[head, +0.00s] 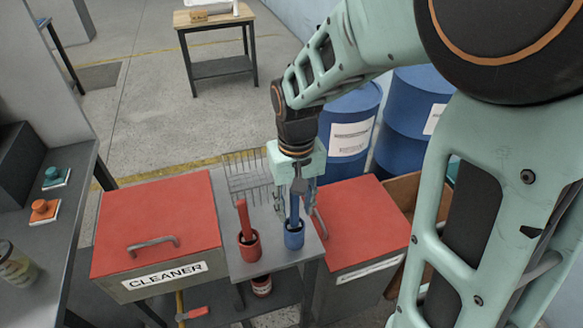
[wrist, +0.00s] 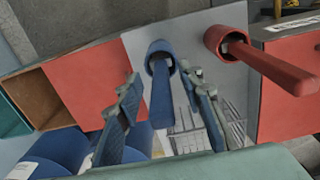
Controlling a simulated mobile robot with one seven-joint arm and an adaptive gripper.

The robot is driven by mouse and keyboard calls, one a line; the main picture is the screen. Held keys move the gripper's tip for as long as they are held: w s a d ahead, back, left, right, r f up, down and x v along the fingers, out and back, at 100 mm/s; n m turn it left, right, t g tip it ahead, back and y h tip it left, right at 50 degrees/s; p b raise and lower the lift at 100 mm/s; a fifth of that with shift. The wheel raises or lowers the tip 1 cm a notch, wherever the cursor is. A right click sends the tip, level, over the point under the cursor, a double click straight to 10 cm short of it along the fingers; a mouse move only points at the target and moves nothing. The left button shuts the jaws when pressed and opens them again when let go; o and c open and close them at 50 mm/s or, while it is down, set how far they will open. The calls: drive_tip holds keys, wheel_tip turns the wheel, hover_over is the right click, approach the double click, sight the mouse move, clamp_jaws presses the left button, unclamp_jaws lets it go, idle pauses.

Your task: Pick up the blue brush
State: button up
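The blue brush (head: 294,209) stands handle-up in a blue cup (head: 294,238) on a small grey table. In the wrist view the blue brush (wrist: 162,95) points toward the camera, with its head inside the blue cup (wrist: 158,48). My gripper (head: 304,205) is just above the cup, around or close beside the handle. In the wrist view my gripper (wrist: 160,82) is open, with one finger on each side of the blue handle and gaps between. A red brush (head: 243,216) stands in a red cup (head: 249,245) to the left.
A red-lidded box marked CLEANER (head: 155,225) stands left of the table and another red-lidded box (head: 362,222) right of it. A wire rack (head: 248,175) is behind the cups. Blue barrels (head: 350,125) stand behind. A side counter (head: 60,225) lies at left.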

sight(294, 216)
wheel_tip(294, 216, down, 4)
drive_tip(key=shift+w+a+r, duration=0.1)
drive_tip(key=shift+r, duration=0.1)
clamp_jaws()
